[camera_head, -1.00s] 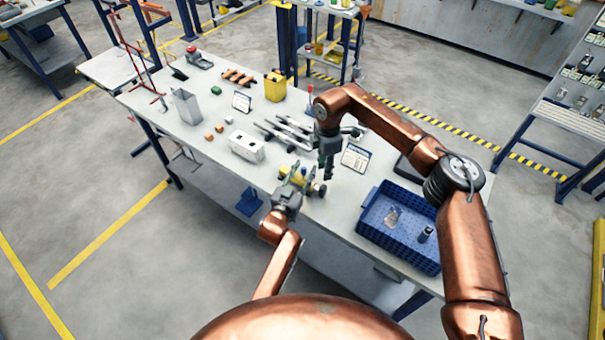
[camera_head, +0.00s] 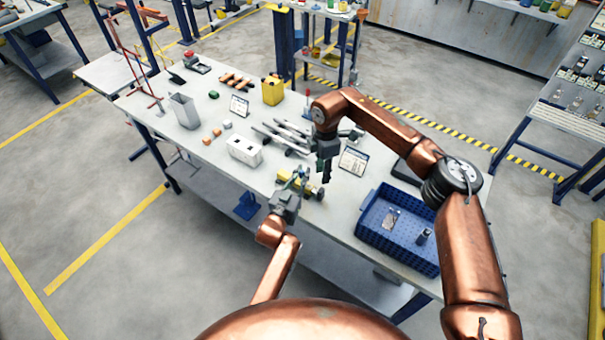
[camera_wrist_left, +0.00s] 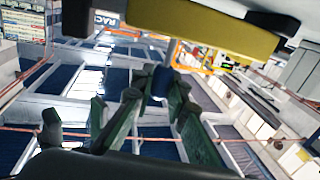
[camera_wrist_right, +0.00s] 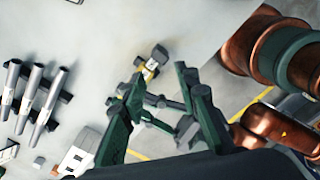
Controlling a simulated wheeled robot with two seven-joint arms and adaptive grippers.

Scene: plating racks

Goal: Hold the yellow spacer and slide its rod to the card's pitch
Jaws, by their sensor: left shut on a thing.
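The yellow spacer (camera_head: 284,184) with dark ends is by the bench's near edge; it also fills the top of the left wrist view (camera_wrist_left: 205,22). My left gripper (camera_head: 301,174) is at the spacer, its fingers shut on a small blue part under a thin grey stem in the left wrist view (camera_wrist_left: 160,84). My right gripper (camera_head: 326,180) points down just beyond the spacer's right end. Its fingers are apart and empty in the right wrist view (camera_wrist_right: 158,80), with a yellow and dark part of the spacer (camera_wrist_right: 151,69) between and beyond them. A printed card (camera_head: 354,161) stands to the right.
A blue crate (camera_head: 372,233) stands right of the spacer. A white block with holes (camera_head: 244,150) and several grey rods (camera_head: 280,138) lie to the left and behind. Another card (camera_head: 240,106) and a yellow canister (camera_head: 272,90) stand farther back.

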